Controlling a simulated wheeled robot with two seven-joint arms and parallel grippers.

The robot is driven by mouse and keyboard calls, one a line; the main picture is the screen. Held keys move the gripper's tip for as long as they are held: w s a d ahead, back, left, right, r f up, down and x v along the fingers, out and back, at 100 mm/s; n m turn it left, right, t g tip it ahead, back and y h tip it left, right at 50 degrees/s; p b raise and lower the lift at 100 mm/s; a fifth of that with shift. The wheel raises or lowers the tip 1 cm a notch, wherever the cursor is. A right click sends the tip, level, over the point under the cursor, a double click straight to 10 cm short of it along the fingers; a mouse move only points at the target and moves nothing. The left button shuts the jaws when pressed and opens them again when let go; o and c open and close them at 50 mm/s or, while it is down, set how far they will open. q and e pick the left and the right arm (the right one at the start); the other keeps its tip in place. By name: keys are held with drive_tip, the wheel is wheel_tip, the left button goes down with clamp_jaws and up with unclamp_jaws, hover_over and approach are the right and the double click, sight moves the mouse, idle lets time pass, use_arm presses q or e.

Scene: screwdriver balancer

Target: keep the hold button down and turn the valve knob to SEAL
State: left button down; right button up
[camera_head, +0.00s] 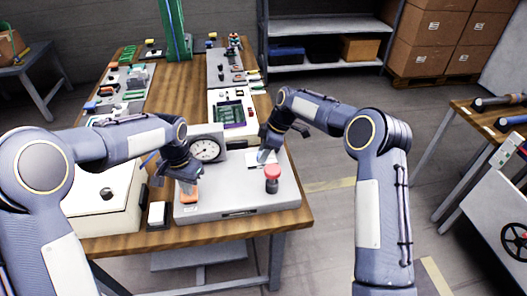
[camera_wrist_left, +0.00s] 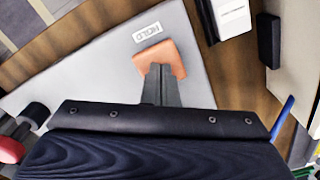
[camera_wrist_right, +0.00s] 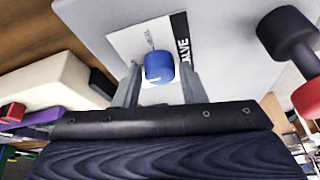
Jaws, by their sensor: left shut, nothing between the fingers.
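The orange hold button (camera_head: 190,198) is on the front left of a grey panel (camera_head: 235,200). It also shows in the left wrist view (camera_wrist_left: 172,52), beside a HOLD label (camera_wrist_left: 147,31). My left gripper (camera_head: 187,186) is shut and empty, its fingertips against the button's top; how far the button is down I cannot tell. The blue valve knob (camera_wrist_right: 159,66) stands on a white plate marked VALVE (camera_wrist_right: 184,35). My right gripper (camera_wrist_right: 160,78) is open, one finger on each side of the knob, with visible gaps. In the head view, my right gripper (camera_head: 264,157) hides the knob.
A red-topped dark post (camera_head: 272,178) stands on the panel, right of the knob. A dial gauge (camera_head: 206,149) is at the panel's back left. A white box (camera_head: 100,208) lies left, with a white switch block (camera_head: 157,214) between. Boards fill the table behind.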

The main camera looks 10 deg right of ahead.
drive_tip(key=c, duration=0.6)
drive_tip(key=shift+m, duration=0.3)
drive_tip(key=m+t, duration=0.1)
drive_tip(key=m, duration=0.1)
drive_tip(key=shift+s+m, duration=0.15)
drive_tip(key=shift+m, duration=0.25)
drive_tip(key=m, duration=0.2)
drive_tip(key=m+t+h, duration=0.1)
drive_tip(key=shift+s+a+m+t, duration=0.1)
drive_tip(key=shift+m+t, duration=0.2)
drive_tip(key=shift+m, duration=0.1)
drive_tip(key=m+h, duration=0.1)
drive_tip(key=m, duration=0.1)
drive_tip(key=m+t, duration=0.1)
drive_tip(key=m, duration=0.2)
drive_tip(key=shift+s+a+h, duration=0.15)
drive_tip(key=shift+a+h, duration=0.05)
drive_tip(key=shift+h, duration=0.2)
drive_tip(key=m+h, duration=0.1)
drive_tip(key=m, duration=0.1)
drive_tip(key=m+h, duration=0.1)
drive_tip(key=m, duration=0.2)
drive_tip(key=shift+m+t, duration=0.3)
